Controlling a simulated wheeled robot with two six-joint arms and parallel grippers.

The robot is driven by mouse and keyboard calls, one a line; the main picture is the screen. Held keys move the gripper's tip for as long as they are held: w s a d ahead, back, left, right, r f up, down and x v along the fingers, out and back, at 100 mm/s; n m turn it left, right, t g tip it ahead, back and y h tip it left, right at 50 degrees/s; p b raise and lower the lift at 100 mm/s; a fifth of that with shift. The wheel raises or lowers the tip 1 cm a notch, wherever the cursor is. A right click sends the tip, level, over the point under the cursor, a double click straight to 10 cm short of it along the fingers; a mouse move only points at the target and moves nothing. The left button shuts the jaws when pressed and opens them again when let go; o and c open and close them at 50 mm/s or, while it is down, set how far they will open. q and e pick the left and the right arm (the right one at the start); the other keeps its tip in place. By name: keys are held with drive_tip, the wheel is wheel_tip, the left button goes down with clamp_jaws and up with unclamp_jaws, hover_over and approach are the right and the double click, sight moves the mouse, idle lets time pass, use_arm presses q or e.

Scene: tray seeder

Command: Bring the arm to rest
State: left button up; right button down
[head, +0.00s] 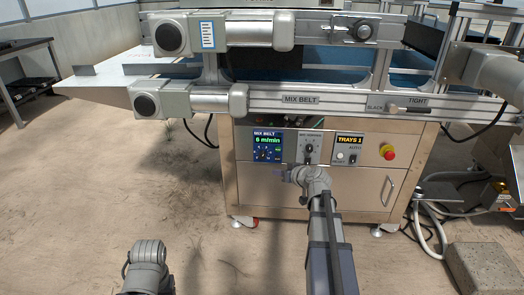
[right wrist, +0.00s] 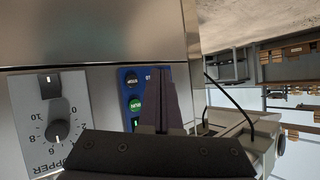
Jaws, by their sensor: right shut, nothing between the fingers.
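My right arm reaches up from the bottom of the head view to the front of the steel cabinet (head: 350,188). My right gripper (head: 279,174) points left, just below the MIX BELT screen (head: 268,146), which reads 6 m/min. In the right wrist view its dark fingers (right wrist: 161,100) are together with nothing between them. They overlap the edge of the blue panel (right wrist: 130,80) with its round buttons; I cannot tell whether they touch it. Part of my left arm shows at the bottom left of the head view; its gripper is out of sight.
A hopper dial (head: 309,149) and a TRAYS 1 display (head: 349,141) sit right of the screen, then a red stop button (head: 388,152). The MIX BELT rail (head: 340,103) juts out above. A concrete block (head: 485,270) lies at right. The left floor is clear.

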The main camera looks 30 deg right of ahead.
drive_tip(key=s+a+f+n+g+y+p, duration=0.1)
drive_tip(key=s+a+n+g+p, duration=0.2)
drive_tip(key=a, duration=1)
drive_tip(key=s+a+f+n+g+y+p, duration=0.1)
drive_tip(key=s+a+g+y+p, duration=0.3)
drive_tip(key=a, duration=0.9)
drive_tip(key=s+a+r+n+g+h+p, duration=0.1)
drive_tip(key=s+a+g+h+p, duration=0.25)
drive_tip(key=s, duration=0.55)
drive_tip(key=s+a+r+g+h+p, duration=0.15)
drive_tip(key=s+a+h, duration=0.25)
drive_tip(key=s+a, duration=0.4)
use_arm(q)
wheel_tip(320, 180, up, 49)
drive_tip(key=p, duration=3.7)
use_arm(e)
wheel_tip(320, 180, up, 37)
drive_tip(key=d, duration=0.1)
drive_tip(key=shift+s+d+g, duration=0.15)
drive_tip(key=shift+d+g, duration=0.05)
drive_tip(key=shift+g, duration=0.1)
use_arm(q)
drive_tip(key=shift+s, duration=0.1)
drive_tip(key=shift+c, duration=0.4)
use_arm(e)
drive_tip(key=shift+r, duration=0.1)
